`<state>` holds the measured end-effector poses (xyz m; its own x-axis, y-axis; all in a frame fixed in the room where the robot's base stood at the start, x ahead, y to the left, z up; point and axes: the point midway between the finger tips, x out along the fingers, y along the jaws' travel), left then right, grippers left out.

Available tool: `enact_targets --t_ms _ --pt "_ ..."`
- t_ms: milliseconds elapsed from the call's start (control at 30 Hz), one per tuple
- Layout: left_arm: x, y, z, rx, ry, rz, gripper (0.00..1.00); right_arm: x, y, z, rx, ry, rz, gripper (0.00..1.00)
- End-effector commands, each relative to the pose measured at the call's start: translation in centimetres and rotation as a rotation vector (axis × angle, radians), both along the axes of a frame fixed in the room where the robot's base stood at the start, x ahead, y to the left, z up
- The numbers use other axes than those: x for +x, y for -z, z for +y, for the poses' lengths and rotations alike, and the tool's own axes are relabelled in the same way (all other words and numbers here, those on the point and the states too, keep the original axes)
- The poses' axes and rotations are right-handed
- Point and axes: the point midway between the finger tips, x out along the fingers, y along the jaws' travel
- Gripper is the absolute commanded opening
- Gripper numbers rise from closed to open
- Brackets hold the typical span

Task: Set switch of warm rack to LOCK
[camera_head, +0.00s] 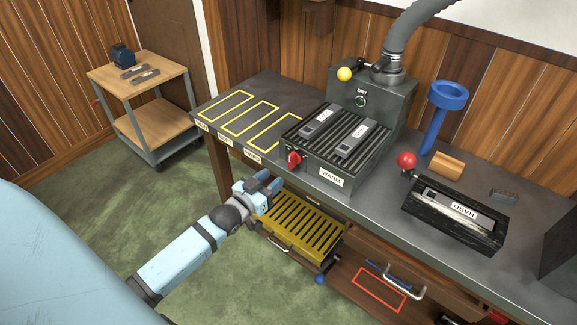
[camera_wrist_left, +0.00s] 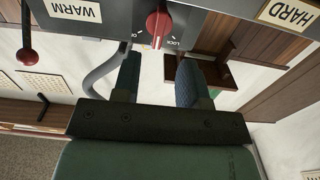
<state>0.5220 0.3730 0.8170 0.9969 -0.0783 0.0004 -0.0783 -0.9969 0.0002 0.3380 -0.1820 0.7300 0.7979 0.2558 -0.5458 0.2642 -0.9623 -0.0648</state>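The warm rack (camera_head: 312,155) is a dark ribbed box on the bench, with two grey bars on top and a WARM label below. Its red switch (camera_head: 294,159) is on the front left. In the left wrist view the red switch (camera_wrist_left: 158,24) has a LOCK mark at its lower right; I cannot tell its exact setting. My left gripper (camera_head: 265,182) is below and left of the switch. In its wrist view the gripper (camera_wrist_left: 160,72) has its fingers apart, empty, with the switch beyond the fingertips and not touching. My right gripper is out of view.
A yellow slotted rack (camera_head: 296,225) sits below the bench edge, near my left arm. A dark holder (camera_head: 455,222) with a red-ball lever and a blue funnel-like stand (camera_head: 440,120) are on the right. Yellow outlined slots (camera_head: 245,117) on the bench's left are empty.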

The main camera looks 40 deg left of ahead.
Motion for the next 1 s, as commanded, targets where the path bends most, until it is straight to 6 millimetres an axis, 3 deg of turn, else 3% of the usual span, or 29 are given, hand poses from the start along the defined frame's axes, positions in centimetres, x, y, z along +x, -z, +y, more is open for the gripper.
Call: enact_targets --t_ms 100,333,500,800,967,1000 --pt "2.7 -0.1 -0.2 0.000 0.000 -0.003 0.39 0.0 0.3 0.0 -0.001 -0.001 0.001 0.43" --pt "6.3 0.0 -0.5 0.000 0.000 -0.001 0.39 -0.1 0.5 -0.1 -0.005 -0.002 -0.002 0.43" --pt "7.4 0.0 -0.6 0.000 0.000 -0.001 0.39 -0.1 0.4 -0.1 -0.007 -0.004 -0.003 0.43" --pt "7.6 0.0 -0.6 0.000 0.000 0.000 0.39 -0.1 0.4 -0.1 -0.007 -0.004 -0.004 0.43" --pt "7.5 0.0 -0.6 0.000 0.000 0.000 0.03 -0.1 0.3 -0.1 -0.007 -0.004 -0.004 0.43" --pt "7.5 0.0 -0.6 0.000 0.000 0.000 0.00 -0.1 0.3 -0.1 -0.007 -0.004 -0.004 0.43"
